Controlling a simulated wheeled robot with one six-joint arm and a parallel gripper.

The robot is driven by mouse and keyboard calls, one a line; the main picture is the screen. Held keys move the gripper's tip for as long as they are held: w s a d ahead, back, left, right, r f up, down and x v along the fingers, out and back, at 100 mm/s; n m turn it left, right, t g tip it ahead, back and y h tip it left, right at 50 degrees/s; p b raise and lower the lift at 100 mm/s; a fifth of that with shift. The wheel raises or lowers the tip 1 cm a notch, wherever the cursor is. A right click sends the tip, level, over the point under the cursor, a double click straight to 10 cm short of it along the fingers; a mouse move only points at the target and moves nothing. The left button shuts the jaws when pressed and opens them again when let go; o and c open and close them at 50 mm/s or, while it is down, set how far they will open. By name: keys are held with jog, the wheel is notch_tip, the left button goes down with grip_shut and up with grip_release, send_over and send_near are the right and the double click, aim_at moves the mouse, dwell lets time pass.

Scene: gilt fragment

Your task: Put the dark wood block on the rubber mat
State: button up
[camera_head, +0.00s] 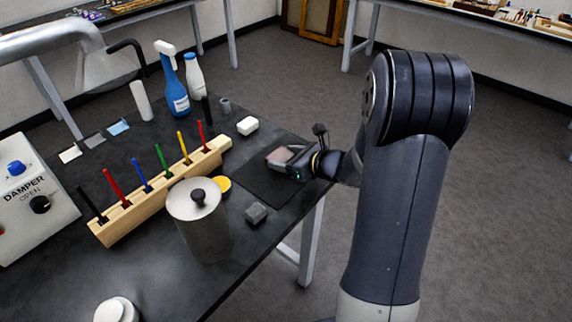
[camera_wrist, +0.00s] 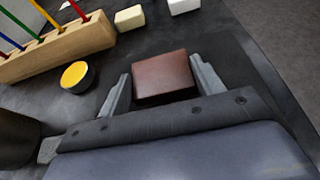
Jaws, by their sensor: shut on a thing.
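The dark wood block (camera_wrist: 163,75) is reddish brown and sits between the two fingers of my gripper (camera_wrist: 163,88) in the wrist view. My gripper is shut on it. In the head view the block (camera_head: 284,154) shows at the tip of my gripper (camera_head: 281,157), over the black rubber mat (camera_head: 254,183) near the table's right edge. The mat also shows around the block in the wrist view (camera_wrist: 226,60). I cannot tell whether the block touches the mat.
A wooden rack (camera_head: 160,188) of coloured sticks, a yellow-topped round piece (camera_head: 222,184), a metal canister (camera_head: 199,222), a grey block (camera_head: 256,213) and a white block (camera_head: 247,126) stand around the mat. Bottles (camera_head: 174,88) are at the back. The table's right edge is close.

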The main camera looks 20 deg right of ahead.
jog(key=shift+f, duration=1.2)
jog(key=shift+f, duration=0.1)
jog(key=shift+f+b, duration=0.1)
jog(key=shift+b, duration=0.25)
jog(key=o, duration=1)
jog(key=shift+d+r+p, duration=0.1)
jog(key=shift+r+p, duration=0.25)
jog(key=v, duration=1.1)
jog(key=shift+s+d+r, duration=0.1)
jog(key=shift+s+d, duration=0.1)
jog(key=shift+s, duration=0.2)
